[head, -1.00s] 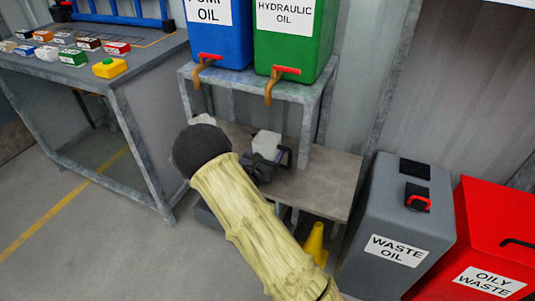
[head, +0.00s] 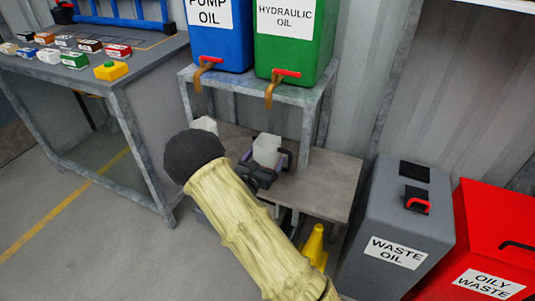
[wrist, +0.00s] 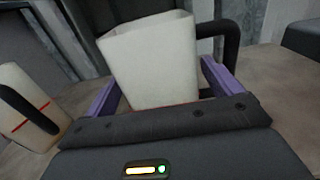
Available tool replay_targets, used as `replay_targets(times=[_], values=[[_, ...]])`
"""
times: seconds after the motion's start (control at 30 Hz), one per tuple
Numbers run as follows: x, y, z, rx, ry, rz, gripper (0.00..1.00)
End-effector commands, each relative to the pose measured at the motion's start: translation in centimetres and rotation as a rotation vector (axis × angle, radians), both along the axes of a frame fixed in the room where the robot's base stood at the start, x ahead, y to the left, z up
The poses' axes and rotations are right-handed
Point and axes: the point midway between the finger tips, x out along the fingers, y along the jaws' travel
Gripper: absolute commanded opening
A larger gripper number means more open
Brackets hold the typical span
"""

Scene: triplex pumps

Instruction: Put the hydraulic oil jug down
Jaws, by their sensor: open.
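The hydraulic oil jug (head: 267,150) is a white, open-topped jug with a black handle on its right. It stands on the low shelf below the green hydraulic oil tank (head: 292,35). In the wrist view the jug (wrist: 150,62) is large and close, between the purple-lined fingers. My gripper (head: 265,168) is open around the jug, one finger on each side, with some space beside it at the right. The jug's lower part is hidden behind the gripper body in the wrist view.
A second white jug (wrist: 28,105) with a black handle and red line stands to the left on the shelf (head: 325,185). The blue pump oil tank (head: 219,40) is above. A grey waste oil bin (head: 395,225) and yellow cone (head: 314,245) are at right.

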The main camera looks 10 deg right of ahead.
Motion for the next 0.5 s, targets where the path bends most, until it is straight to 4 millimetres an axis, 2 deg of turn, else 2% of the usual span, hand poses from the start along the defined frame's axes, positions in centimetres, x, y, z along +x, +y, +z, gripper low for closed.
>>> replay_targets(times=[0.3,0.5], values=[[-5.1,3.9,0.2,0.0,0.003,0.004,0.91],[-7.3,5.4,0.1,0.0,0.001,0.002,0.91]])
